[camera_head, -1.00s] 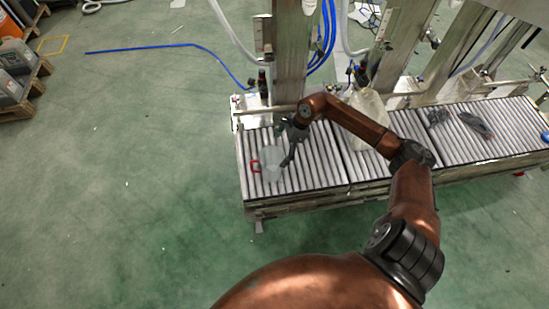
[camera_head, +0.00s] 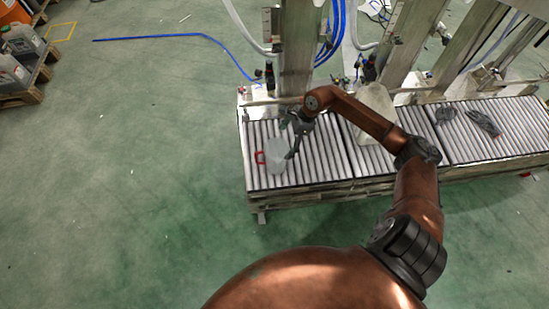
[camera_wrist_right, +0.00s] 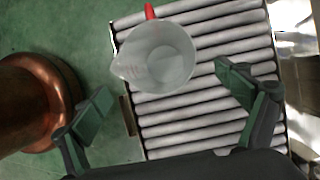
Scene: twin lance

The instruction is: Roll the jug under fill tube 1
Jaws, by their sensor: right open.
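A clear measuring jug with a red handle (camera_head: 278,157) stands on the left end of the roller conveyor (camera_head: 318,172). My right gripper (camera_head: 289,135) is open and empty just beside and above it. In the right wrist view the jug (camera_wrist_right: 160,60) lies ahead, between the lines of the two spread fingers (camera_wrist_right: 165,95), and I see no contact. A larger whitish translucent container (camera_head: 376,103) stands farther right on the rollers, partly behind my right arm. Dark fittings (camera_head: 270,73) sit by the posts behind the conveyor; which is fill tube 1 I cannot tell. My left gripper is not in view.
Metal posts (camera_head: 296,60) with white and blue hoses rise along the conveyor's back edge. Dark items (camera_head: 484,123) lie on the rollers at right. A pallet with canisters (camera_head: 22,75) is at far left. The green floor at left is open.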

